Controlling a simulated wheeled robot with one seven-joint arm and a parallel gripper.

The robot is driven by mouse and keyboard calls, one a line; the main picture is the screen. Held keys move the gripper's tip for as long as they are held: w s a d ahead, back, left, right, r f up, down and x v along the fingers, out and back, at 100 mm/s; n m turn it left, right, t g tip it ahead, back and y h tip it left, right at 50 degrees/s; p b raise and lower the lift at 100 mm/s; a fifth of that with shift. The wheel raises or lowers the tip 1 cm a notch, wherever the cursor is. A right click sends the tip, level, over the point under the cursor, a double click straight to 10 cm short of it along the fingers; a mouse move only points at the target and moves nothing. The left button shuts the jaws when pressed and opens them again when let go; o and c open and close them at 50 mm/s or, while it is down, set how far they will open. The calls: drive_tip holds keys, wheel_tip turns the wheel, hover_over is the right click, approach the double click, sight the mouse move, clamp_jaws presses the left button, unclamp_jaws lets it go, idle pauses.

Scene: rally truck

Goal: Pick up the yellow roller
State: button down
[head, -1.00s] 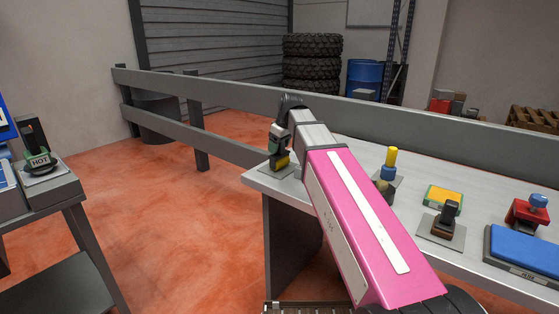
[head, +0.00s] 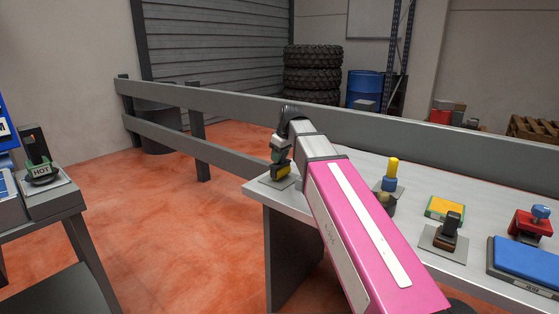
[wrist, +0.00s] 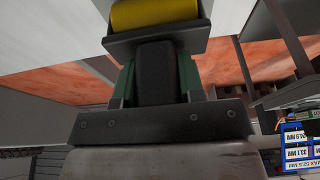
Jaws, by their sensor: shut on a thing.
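The yellow roller (head: 283,170) is at the near left corner of the pale table (head: 340,156), over a small grey pad (head: 266,183). It also shows at the top of the wrist view (wrist: 155,13) as a yellow cylinder in a grey bracket with a dark handle. My gripper (head: 278,152) is directly above the roller. In the wrist view its two green fingers (wrist: 157,85) are shut on the dark handle, one on each side. I cannot tell whether the roller touches the pad.
On the table to the right are a blue and yellow upright tool (head: 391,175), a yellow block (head: 445,207), a dark stamp (head: 449,228), a red tool (head: 530,222) and a blue pad (head: 522,264). A grey rail (head: 400,130) runs behind. A HOT-labelled tool (head: 40,170) stands far left.

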wheel_tip(320, 180, up, 4)
drive_tip(key=shift+f, duration=0.1)
drive_tip(key=s+a+r, duration=0.5)
drive_tip(key=s+r, duration=0.1)
drive_tip(key=s, duration=0.4)
drive_tip(key=shift+s+a+r, duration=0.15)
drive_tip(key=shift+s+r, duration=0.05)
drive_tip(key=shift+r, duration=0.05)
drive_tip(key=c, duration=1.4)
unclamp_jaws()
drive_tip(key=shift+c, duration=0.2)
drive_tip(key=c, duration=0.3)
